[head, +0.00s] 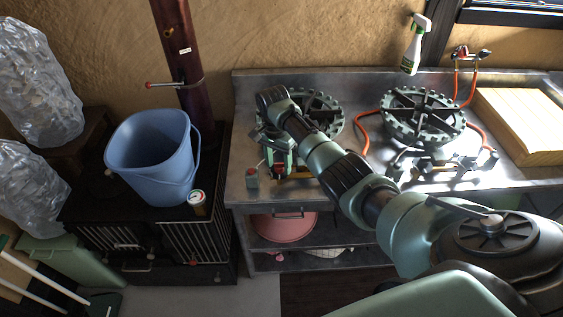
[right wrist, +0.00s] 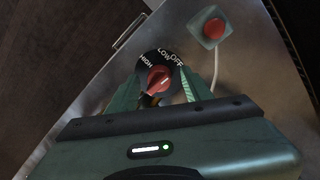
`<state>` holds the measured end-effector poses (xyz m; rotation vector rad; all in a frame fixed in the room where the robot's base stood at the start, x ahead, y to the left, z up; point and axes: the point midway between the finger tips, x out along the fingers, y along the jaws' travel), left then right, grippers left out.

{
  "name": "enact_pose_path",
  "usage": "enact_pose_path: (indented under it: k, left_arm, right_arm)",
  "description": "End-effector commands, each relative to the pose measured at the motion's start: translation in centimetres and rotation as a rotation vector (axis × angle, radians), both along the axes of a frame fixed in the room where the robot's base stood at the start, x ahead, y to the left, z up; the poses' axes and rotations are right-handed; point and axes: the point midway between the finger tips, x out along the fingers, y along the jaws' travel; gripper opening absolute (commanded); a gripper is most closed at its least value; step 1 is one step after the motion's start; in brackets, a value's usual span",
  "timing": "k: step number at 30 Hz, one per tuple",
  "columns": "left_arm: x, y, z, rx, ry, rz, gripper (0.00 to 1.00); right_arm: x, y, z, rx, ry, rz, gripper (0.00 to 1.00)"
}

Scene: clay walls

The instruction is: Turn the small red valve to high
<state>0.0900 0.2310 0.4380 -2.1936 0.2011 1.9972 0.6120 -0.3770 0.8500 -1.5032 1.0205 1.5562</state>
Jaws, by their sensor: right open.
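The small red valve (right wrist: 158,78) is a red knob on a black round dial marked HIGH, LOW and OFF in the right wrist view. HIGH is at the dial's left, LOW at its top and OFF at its upper right. A pale mark shows on the knob, but I cannot tell surely which word it points to. My right gripper (right wrist: 160,92) is open, with one green finger on each side of the knob; contact is unclear. In the head view, my right gripper (head: 278,168) is at the front left of the steel counter. My left gripper is not in view.
A small box with a red button (right wrist: 214,28) sits close to the dial. Two burners, including the right one (head: 423,115), stand on the steel counter (head: 350,165). A blue bucket (head: 150,155) stands on the black stove (head: 130,225) at left.

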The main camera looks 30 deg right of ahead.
Motion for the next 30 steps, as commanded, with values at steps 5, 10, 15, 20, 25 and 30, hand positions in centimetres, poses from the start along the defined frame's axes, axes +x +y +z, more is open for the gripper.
enact_pose_path:
  k: [5,10,15,20,25,30]
  left_arm:
    - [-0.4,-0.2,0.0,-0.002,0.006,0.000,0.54]
    - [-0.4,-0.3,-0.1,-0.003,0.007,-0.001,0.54]
    - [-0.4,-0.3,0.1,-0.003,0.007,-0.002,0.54]
    - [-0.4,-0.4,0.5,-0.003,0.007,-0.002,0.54]
    - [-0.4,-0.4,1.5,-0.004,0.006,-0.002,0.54]
    - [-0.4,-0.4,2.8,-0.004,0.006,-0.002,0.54]
  right_arm:
    - [0.0,0.0,0.0,0.000,0.000,0.001,0.36]
    - [0.0,0.0,0.0,0.000,-0.001,0.001,0.00]
    - [0.0,0.0,0.1,0.001,-0.001,0.008,0.00]
    - [0.0,0.1,0.2,0.001,-0.002,0.047,0.00]
    - [0.0,0.1,0.3,0.002,-0.001,0.140,0.00]
    - [0.0,0.1,0.4,0.001,-0.001,0.281,0.00]
